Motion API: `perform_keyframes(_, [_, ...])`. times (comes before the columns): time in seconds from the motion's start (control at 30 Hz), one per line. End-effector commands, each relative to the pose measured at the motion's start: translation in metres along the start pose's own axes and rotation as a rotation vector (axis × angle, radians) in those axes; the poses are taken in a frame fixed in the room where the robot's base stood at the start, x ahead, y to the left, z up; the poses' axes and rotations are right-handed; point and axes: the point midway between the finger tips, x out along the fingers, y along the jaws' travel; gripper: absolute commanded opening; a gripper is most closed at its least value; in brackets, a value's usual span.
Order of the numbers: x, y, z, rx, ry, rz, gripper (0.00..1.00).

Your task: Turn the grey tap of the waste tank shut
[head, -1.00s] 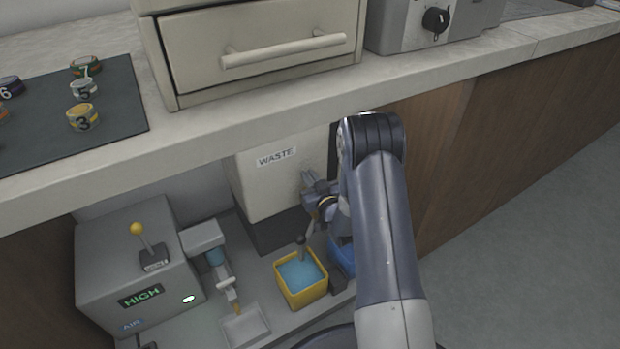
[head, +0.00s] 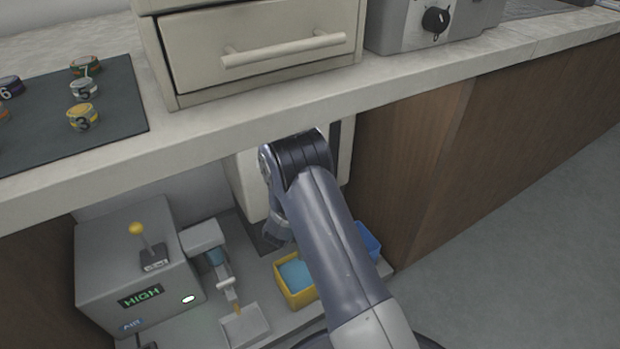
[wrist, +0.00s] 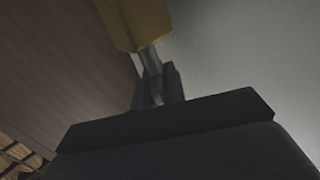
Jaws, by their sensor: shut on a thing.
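The white waste tank (head: 246,188) stands under the counter in the head view, its label and much of its front hidden by my arm. The grey tap cannot be made out in the head view. In the wrist view my gripper (wrist: 157,92) is shut on a short grey metal piece (wrist: 150,62), which looks like part of the tap. A yellow piece (wrist: 135,22) joins or overlaps its far end; I cannot tell which. In the head view the gripper's fingertips are hidden behind my wrist.
A yellow bin (head: 285,286) with blue contents and a blue bin (head: 369,240) stand below the tank. A grey box with a yellow-knobbed lever (head: 120,265) is at left. The counter edge (head: 215,138) overhangs; a wooden panel (head: 400,165) is at right.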

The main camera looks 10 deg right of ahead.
Motion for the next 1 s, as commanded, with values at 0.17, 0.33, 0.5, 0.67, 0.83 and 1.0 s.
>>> perform_keyframes(0.17, [-0.0003, -0.0021, 0.0006, 0.003, 0.000, 0.145, 0.00])
perform_keyframes(0.33, [-0.0001, -0.0018, 0.0006, 0.002, 0.000, 0.262, 0.00])
perform_keyframes(0.5, [0.0003, -0.0009, 0.0010, 0.001, -0.001, 0.345, 0.00])
perform_keyframes(0.67, [0.0003, -0.0003, 0.0006, 0.001, -0.001, 0.391, 0.00])
perform_keyframes(0.83, [0.0004, -0.0001, 0.0006, 0.001, -0.001, 0.412, 0.00])
perform_keyframes(1.0, [0.0004, 0.0001, 0.0006, 0.000, -0.001, 0.416, 0.00])
